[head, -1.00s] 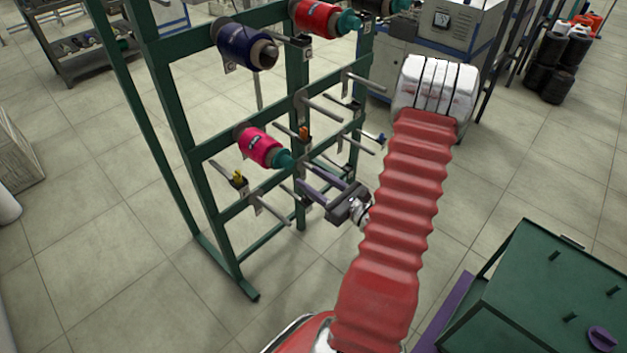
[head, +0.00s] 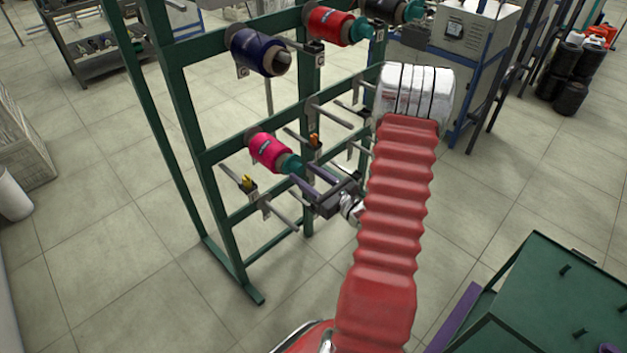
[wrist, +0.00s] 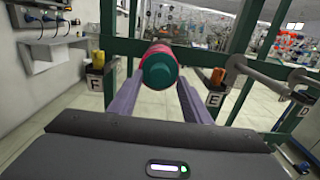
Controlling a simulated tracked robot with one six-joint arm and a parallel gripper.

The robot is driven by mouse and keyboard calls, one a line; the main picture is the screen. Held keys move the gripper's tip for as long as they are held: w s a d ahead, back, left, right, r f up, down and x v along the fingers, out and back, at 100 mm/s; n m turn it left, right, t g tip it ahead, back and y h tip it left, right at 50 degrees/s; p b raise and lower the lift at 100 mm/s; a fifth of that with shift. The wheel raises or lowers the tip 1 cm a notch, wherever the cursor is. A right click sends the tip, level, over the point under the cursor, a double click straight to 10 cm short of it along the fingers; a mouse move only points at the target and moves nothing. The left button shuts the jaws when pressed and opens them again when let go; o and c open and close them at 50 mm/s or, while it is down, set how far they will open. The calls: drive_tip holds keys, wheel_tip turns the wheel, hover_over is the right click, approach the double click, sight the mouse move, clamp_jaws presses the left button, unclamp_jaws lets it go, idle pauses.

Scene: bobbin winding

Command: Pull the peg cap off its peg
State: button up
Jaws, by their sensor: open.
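A teal peg cap (head: 291,164) sits at the near end of a pink bobbin (head: 268,149) on a peg of the green rack. In the wrist view the cap (wrist: 159,71) faces me as a round teal end, with the pink bobbin (wrist: 158,48) behind it. My gripper (head: 308,176) is open, its two purple fingers pointing at the cap. In the wrist view my fingers (wrist: 157,98) stand one on each side below the cap, apart from each other. I cannot tell whether either finger touches it. The peg itself is hidden.
The green rack (head: 182,110) carries bare pegs and other bobbins, including a blue one (head: 258,52) and a red one (head: 331,26) above. An orange marker (wrist: 217,76) is right of the cap, a yellow one (wrist: 98,57) left. Floor (head: 120,230) left is clear.

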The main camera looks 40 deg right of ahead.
drive_tip(key=shift+w, duration=1.35)
drive_tip(key=shift+c, duration=0.6)
clamp_jaws()
drive_tip(key=shift+s, duration=0.15)
drive_tip(key=shift+s, duration=0.7)
drive_tip(key=shift+s, duration=0.35)
drive_tip(key=shift+s, duration=0.35)
drive_tip(key=shift+s, duration=0.35)
drive_tip(key=shift+s, duration=0.7)
